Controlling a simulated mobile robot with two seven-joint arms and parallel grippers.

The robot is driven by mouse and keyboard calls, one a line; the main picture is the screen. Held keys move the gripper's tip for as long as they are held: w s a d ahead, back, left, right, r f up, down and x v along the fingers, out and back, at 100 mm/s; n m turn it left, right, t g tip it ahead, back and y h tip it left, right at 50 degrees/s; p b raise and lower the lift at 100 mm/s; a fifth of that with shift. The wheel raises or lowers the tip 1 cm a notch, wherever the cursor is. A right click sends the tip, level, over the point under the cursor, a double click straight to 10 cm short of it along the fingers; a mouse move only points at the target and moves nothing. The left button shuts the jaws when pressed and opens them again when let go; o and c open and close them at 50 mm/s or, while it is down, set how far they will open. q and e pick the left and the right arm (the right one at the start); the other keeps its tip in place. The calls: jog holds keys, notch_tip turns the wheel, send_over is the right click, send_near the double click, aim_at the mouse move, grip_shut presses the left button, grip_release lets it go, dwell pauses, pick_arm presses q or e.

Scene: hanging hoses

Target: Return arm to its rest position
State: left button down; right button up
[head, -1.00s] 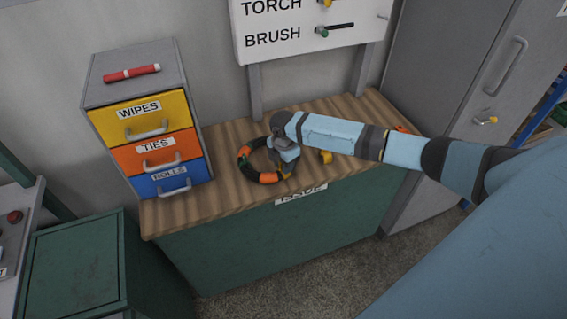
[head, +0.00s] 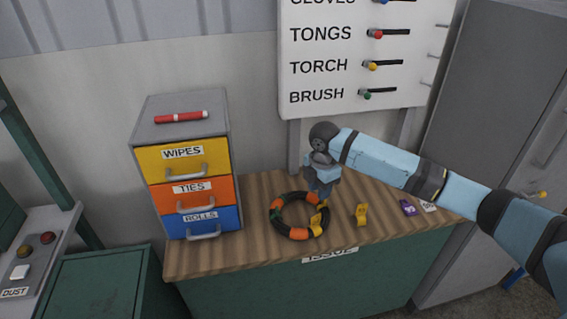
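My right arm comes in from the right, and its gripper (head: 322,204) points down above the far right edge of a hose ring. The hose ring (head: 275,222) is black with orange and green bands and lies on the wooden top of the issue counter (head: 225,258). The gripper's fingers are small and partly hidden by its body, so I cannot tell if they are open or shut. A yellow piece (head: 317,222) stands at the ring's right side, just below the gripper. My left gripper is not in view.
A second yellow piece (head: 362,215), a purple tag (head: 408,208) and a white tag (head: 428,206) lie to the right. A drawer unit (head: 180,133) with a red marker (head: 181,117) on top stands left. A white tool board (head: 300,75) rises behind the counter. A grey cabinet (head: 490,110) stands right.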

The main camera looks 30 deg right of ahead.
jog(key=s+a+f+m+t+y, duration=0.25)
jog(key=s+a+f, duration=0.25)
jog(key=a+f, duration=0.3)
jog(key=s+a+f+m+t+y, duration=0.2)
jog(key=s+a+f+m+t, duration=0.15)
jog(key=s+a+f, duration=0.4)
jog(key=s+f+m+t, duration=0.1)
jog(key=s+m+t, duration=0.1)
jog(key=s+m, duration=0.3)
jog(key=s+a+f+m+t+h, duration=0.1)
jog(key=s+m+t, duration=0.2)
jog(key=s, duration=0.6)
jog(key=shift+s+a+f+m+p, duration=0.25)
jog(key=shift+s+m+p, duration=0.1)
jog(key=shift+m, duration=0.75)
